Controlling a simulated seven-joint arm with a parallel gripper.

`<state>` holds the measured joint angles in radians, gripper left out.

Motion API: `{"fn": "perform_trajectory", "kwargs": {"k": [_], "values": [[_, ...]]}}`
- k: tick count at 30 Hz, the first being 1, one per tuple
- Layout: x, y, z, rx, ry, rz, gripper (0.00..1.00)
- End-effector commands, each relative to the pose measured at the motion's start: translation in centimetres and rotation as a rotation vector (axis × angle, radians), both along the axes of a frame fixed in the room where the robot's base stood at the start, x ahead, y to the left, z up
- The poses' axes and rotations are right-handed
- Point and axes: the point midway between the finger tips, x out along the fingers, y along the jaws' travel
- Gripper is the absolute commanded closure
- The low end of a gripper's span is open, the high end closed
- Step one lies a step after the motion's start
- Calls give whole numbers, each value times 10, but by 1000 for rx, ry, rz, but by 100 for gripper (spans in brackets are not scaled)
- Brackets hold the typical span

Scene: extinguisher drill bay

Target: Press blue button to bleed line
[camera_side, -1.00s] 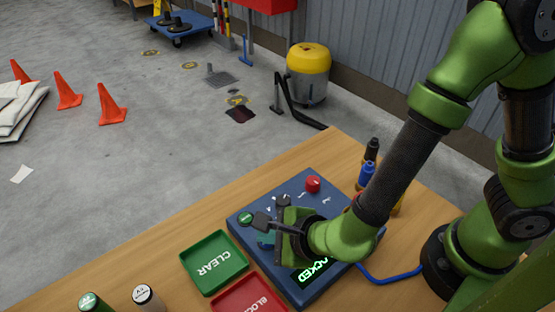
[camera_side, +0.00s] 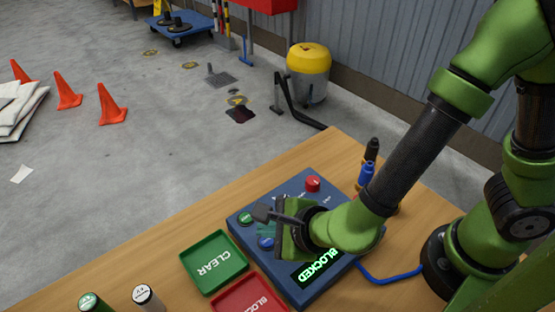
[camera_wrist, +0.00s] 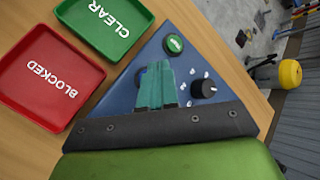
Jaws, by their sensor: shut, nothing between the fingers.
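The blue button (camera_side: 266,243) sits on the near left part of the blue control panel (camera_side: 322,187). In the side view my gripper (camera_side: 265,231) is just above and behind the button, its teal fingers shut and empty. The button's face shows below the fingers; I cannot tell whether they touch it. The panel display (camera_side: 321,268) reads BLOCKED in green letters.
A green button (camera_side: 246,218), a red knob (camera_side: 313,184) and a black knob (camera_wrist: 204,88) are on the panel. A green CLEAR tray (camera_side: 214,263) and a red BLOCKED tray (camera_side: 250,295) lie beside it. Small bottles (camera_side: 367,172) stand behind. A blue hose (camera_side: 385,279) runs at right.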

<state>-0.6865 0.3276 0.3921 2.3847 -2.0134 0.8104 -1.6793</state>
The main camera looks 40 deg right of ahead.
Motion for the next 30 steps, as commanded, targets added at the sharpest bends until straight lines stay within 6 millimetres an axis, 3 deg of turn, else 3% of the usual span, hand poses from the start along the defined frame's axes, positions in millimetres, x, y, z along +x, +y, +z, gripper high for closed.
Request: {"fn": "perform_trajectory", "kwargs": {"k": [12,30], "values": [[0,1,41,4,-3,-1,100],[0,0,45,2,-1,0,100]]}}
